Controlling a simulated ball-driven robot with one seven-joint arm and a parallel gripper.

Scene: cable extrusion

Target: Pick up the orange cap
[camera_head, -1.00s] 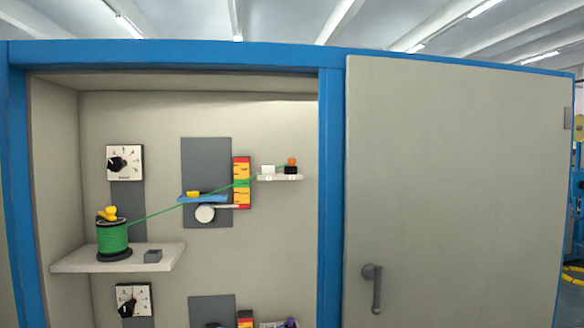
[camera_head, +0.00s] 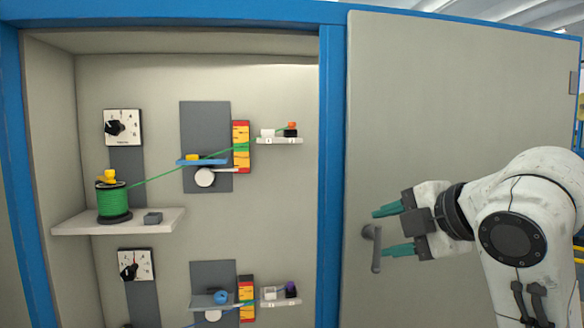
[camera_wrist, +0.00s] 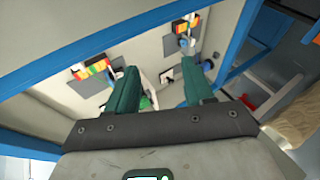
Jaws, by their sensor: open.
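The orange cap (camera_head: 292,125) is small. It sits on a black block (camera_head: 290,132) at the right end of a small white shelf (camera_head: 279,141) inside the cabinet, in the head view. My gripper (camera_head: 388,230) is open and empty, in front of the closed cabinet door near its handle. It is right of and below the cap, well apart from it. In the wrist view my two green fingers (camera_wrist: 155,80) are spread, with the cabinet interior beyond. I cannot make out the orange cap for certain there.
A white block (camera_head: 267,133) stands beside the black block. A green spool (camera_head: 112,203) feeds a green cable past a red and yellow gauge (camera_head: 241,147) towards the small shelf. A blue post (camera_head: 332,180) divides the open bay from the grey door (camera_head: 450,90) with its handle (camera_head: 376,250).

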